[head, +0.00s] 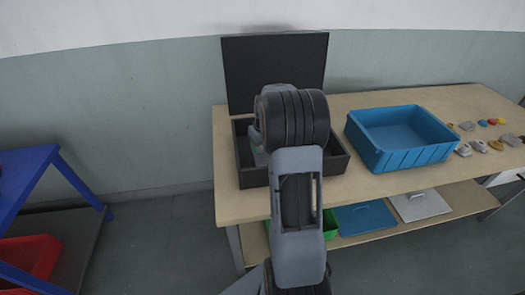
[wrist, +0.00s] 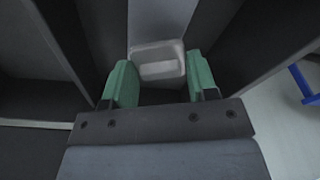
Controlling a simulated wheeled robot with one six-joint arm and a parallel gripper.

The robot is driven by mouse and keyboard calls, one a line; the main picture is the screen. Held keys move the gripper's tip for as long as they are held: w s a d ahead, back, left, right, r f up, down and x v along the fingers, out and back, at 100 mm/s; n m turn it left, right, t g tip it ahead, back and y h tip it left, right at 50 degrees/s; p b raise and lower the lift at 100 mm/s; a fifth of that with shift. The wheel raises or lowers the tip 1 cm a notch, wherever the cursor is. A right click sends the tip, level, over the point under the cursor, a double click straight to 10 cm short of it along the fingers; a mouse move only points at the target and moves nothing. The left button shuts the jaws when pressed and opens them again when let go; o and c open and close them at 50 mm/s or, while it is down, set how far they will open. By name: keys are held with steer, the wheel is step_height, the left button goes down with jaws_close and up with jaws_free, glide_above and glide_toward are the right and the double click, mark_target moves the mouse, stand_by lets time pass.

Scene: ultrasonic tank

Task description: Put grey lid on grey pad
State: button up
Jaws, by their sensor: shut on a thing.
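In the wrist view my gripper (wrist: 160,77) has two green fingers shut on a small pale grey piece (wrist: 157,50) with a raised rim and a lighter bar across it. I cannot tell for sure whether this is the grey lid. Dark walls stand around it. In the head view my arm hides most of the gripper, which is at the black open tank (head: 334,163); the held piece cannot be made out there. A flat light grey panel (head: 425,209) with a handle-like mark lies on the lower shelf; I cannot tell whether it is the grey lid or the grey pad.
A black upright panel (head: 275,65) stands behind the tank. A blue bin (head: 405,155) sits to the right, with several small coloured and grey parts beyond it. A blue panel (head: 365,220) and something green (head: 329,224) are on the lower shelf. A blue rack (head: 25,170) stands left.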

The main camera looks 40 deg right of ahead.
mark_target(262, 151)
steer(key=shift+w+d+f, duration=0.1)
steer(key=shift+d+f, duration=0.1)
steer(key=shift+f, duration=1.6)
steer(key=shift+f, duration=0.1)
steer(key=o, duration=0.9)
steer(key=shift+o, duration=0.2)
